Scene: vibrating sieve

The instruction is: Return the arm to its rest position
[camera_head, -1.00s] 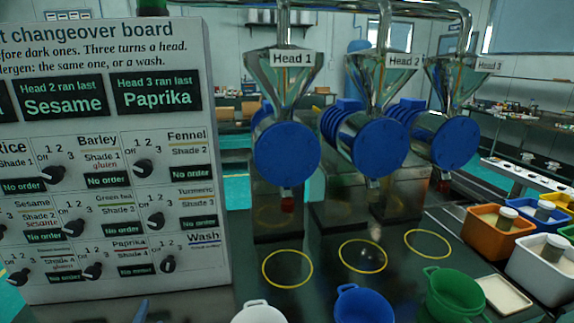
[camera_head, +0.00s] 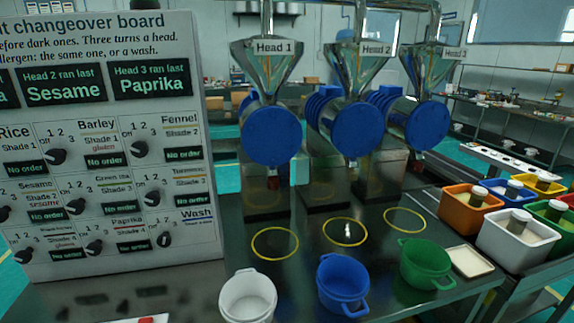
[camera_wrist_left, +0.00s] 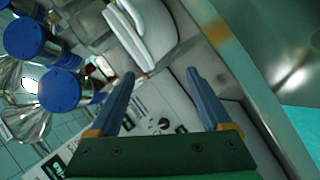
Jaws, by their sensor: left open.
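My left gripper (camera_wrist_left: 160,76) shows in the left wrist view with its two blue fingers spread apart and nothing between them. Beyond the fingers, the changeover board (camera_wrist_left: 150,105) with a dark knob shows tilted. A white rounded vessel (camera_wrist_left: 148,28) is past the fingertips, apart from them as far as I can tell. The left gripper is not visible in the head view, where the board (camera_head: 105,255) stands at the left. My right gripper is in neither view.
White (camera_head: 247,296), blue (camera_head: 343,286) and green (camera_head: 426,264) pots stand along the table's front. Yellow rings (camera_head: 275,243) mark the table under the blue-capped heads. Orange (camera_head: 470,212) and white (camera_head: 517,241) bins stand at the right.

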